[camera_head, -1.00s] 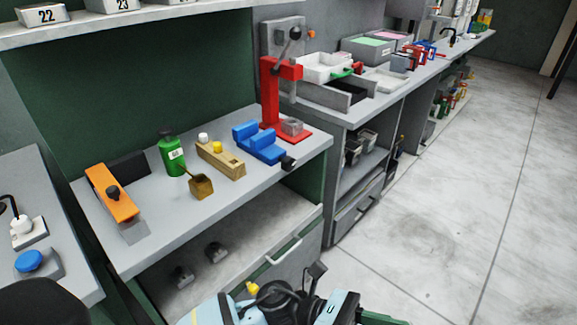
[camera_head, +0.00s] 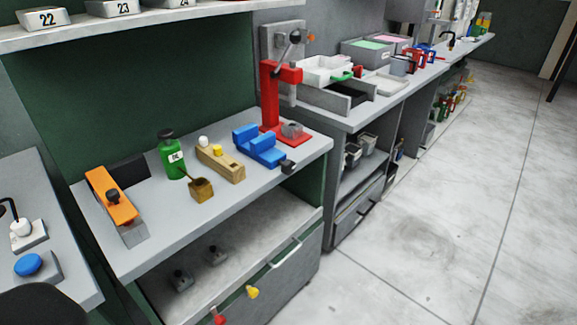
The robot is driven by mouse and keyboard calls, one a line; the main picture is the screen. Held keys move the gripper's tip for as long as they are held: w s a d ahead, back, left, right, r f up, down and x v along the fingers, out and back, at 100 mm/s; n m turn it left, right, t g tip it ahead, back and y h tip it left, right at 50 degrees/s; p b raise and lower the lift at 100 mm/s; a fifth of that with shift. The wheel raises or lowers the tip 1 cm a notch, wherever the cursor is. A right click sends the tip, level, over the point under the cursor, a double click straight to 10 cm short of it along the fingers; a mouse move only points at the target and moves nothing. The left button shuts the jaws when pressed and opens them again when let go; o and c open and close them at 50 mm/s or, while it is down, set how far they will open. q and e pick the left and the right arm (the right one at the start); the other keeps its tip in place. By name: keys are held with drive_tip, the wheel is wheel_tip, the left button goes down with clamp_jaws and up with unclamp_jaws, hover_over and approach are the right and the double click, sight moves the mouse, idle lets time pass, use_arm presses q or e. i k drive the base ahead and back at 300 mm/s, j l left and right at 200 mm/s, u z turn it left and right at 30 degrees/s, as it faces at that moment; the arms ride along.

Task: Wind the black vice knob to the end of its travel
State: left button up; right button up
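The blue vice (camera_head: 262,148) sits on the grey workbench, at its right end in front of the red press. Its black knob (camera_head: 288,167) is on the near right end of the vice, at the bench's front edge. Nothing touches the knob. How far it is wound cannot be told from here. Neither of my grippers is in view.
The red press (camera_head: 270,98) stands behind the vice. A wooden block (camera_head: 222,164), a green bottle (camera_head: 172,157), a small brown pot (camera_head: 201,190) and an orange tool (camera_head: 110,193) stand to the left. The floor (camera_head: 430,240) at right is clear.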

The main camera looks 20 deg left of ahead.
sight(287, 167)
drive_tip(key=u, duration=0.75)
drive_tip(key=i+l+u, duration=0.15)
drive_tip(key=u, duration=0.2)
drive_tip(key=i+l+u, duration=0.1)
drive_tip(key=l+u, duration=0.35)
drive_tip(key=u, duration=0.25)
drive_tip(key=i+l+u, duration=0.2)
drive_tip(key=l, duration=0.25)
drive_tip(key=l+u, duration=0.25)
drive_tip(key=l, duration=0.2)
drive_tip(key=l+u, duration=0.1)
drive_tip(key=l, duration=0.85)
